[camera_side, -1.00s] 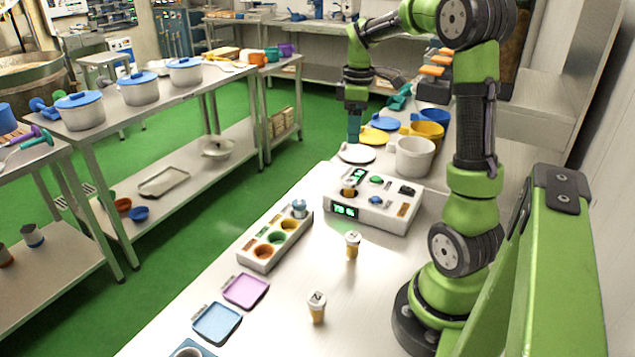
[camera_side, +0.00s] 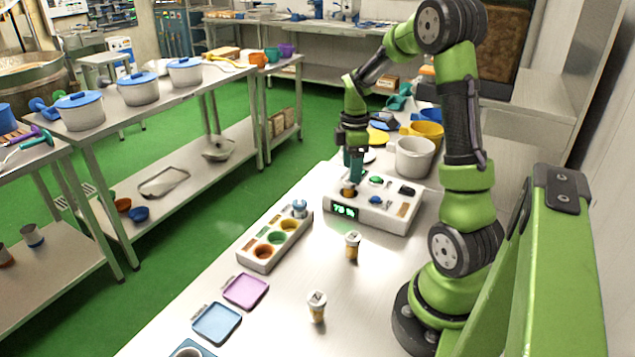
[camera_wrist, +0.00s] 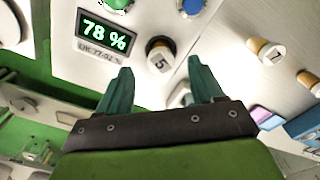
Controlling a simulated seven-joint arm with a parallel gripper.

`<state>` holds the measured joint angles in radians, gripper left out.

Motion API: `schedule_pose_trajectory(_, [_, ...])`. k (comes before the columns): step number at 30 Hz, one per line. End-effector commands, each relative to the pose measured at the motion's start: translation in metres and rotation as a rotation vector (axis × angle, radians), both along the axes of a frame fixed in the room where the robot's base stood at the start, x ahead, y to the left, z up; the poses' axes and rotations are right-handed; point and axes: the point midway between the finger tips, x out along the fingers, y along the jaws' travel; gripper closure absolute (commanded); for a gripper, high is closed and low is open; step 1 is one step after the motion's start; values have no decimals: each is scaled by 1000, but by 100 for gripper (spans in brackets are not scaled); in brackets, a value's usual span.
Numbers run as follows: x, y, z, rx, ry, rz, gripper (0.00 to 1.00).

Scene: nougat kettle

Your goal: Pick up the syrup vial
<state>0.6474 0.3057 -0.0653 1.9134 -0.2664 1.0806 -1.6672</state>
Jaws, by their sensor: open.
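Several amber vials with numbered caps are in view; I cannot tell by label which one is the syrup vial. One vial (camera_side: 348,191), with a dark rim around its cap, stands upright in the white device (camera_side: 372,218). In the wrist view this vial (camera_wrist: 160,58) has a "5" on its cap and lies between my fingertips in the picture. My gripper (camera_side: 354,181) points down above the device at this vial. In the wrist view my gripper (camera_wrist: 160,68) has its two teal fingers apart and holds nothing. The fingers partly hide the device in the side view.
Two white-capped vials, one nearer the device (camera_side: 352,247) and one farther forward (camera_side: 317,307), stand on the bench. A rack (camera_side: 262,258) with coloured wells is left of the device. A white pot (camera_side: 413,158) stands behind it. The device display (camera_wrist: 103,38) reads 78 %.

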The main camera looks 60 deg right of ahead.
Motion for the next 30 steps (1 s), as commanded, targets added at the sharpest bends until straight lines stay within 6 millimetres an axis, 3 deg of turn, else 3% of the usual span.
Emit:
schedule_pose_trajectory(12, [3, 4, -50, 1, 2, 0, 33])
schedule_pose_trajectory(20, [3, 3, -53, 0, 0, -1, 33])
schedule_pose_trajectory(30, [3, 3, -52, 0, 0, 0, 82])
